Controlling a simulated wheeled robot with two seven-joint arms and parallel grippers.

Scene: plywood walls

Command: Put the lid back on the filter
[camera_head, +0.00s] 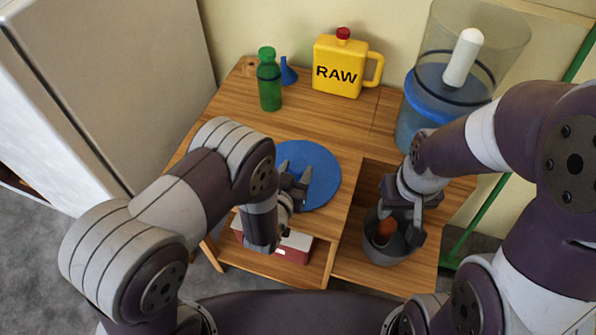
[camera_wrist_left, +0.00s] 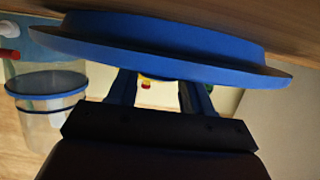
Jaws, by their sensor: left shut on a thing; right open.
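The lid is a flat blue disc (camera_head: 322,175) at the middle of the wooden table. In the left wrist view, the lid (camera_wrist_left: 160,58) spans the top with its rim, close against the wood. I cannot tell whether it touches the table. My left gripper (camera_head: 300,186) is shut on the lid's near edge; its fingers (camera_wrist_left: 160,92) reach the lid's underside in the wrist view. The filter (camera_head: 418,108) stands at the back right, a clear open-topped container with a blue band and a white candle (camera_head: 463,57) inside. My right gripper (camera_head: 402,210) is open above a grey pot.
The grey pot (camera_head: 378,252) on the lower right shelf holds an orange-brown thing (camera_head: 385,231). A yellow RAW jug (camera_head: 338,68), green bottle (camera_head: 269,82) and blue funnel (camera_head: 288,72) stand at the back. A red and white box (camera_head: 292,247) sits below the tabletop.

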